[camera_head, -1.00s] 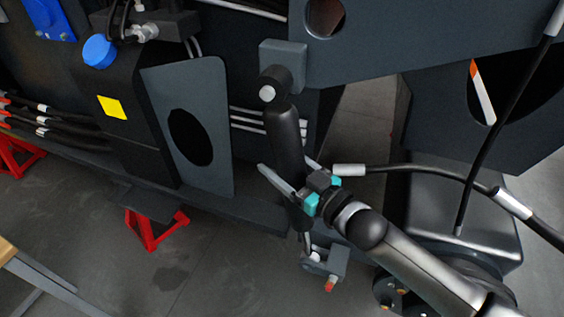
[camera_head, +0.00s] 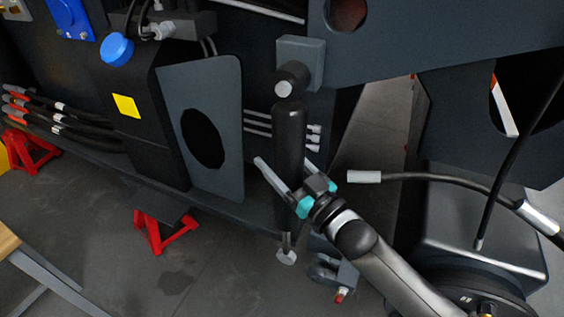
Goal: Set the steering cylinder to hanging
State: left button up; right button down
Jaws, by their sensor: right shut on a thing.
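The steering cylinder (camera_head: 289,135) is a dark tube in the camera_head view. Its upper end is joined at a pin to a grey bracket (camera_head: 300,62) on the chassis. It hangs nearly upright. Its rod with a pale eye end (camera_head: 286,257) points down, apart from and left of a lower grey clevis bracket (camera_head: 335,273) with a red-tipped part. My right gripper (camera_head: 284,180) is shut on the lower part of the cylinder's tube, its fingers across it. My left gripper is not in view.
A black hose with a pale end (camera_head: 365,177) runs to the right of my right gripper. A grey plate with an oval hole (camera_head: 225,110) stands left of the cylinder. Red jack stands (camera_head: 160,232) and a table corner (camera_head: 12,250) are at lower left.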

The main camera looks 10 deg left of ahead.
grip_release()
jog(key=shift+s+d+f, duration=0.1)
jog(key=shift+s+d, duration=0.2)
pick_arm(q)
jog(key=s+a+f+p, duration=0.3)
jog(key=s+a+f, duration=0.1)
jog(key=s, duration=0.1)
jog(key=shift+p, duration=0.3)
pick_arm(e)
jog(key=v, duration=1.4)
jog(key=shift+s, duration=0.2)
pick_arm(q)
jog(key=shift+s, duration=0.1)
pick_arm(e)
jog(key=shift+d, duration=0.15)
